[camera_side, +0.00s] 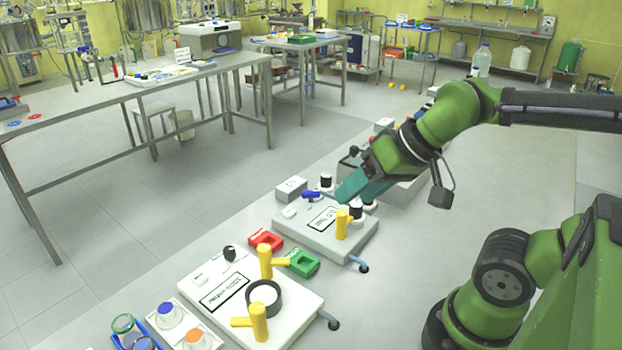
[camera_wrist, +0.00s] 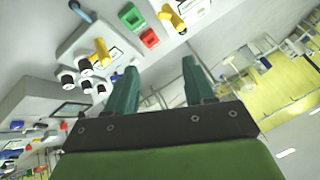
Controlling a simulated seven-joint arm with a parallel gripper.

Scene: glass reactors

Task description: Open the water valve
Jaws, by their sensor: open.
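No valve is readably marked as the water valve. A grey station (camera_side: 290,232) holds a blue handle (camera_side: 311,195), a yellow handle (camera_side: 342,224) and black-topped white cylinders (camera_side: 326,182). The nearer white station (camera_side: 205,290) has two yellow handles, one upright (camera_side: 265,264) and one at its front (camera_side: 257,322). My gripper (camera_side: 352,190), with teal fingers, is above the grey station's right rear.
A red block (camera_side: 266,240) and a green block (camera_side: 303,263) sit between the two stations. A long metal table (camera_side: 120,95) stands at the left. The floor between table and stations is clear.

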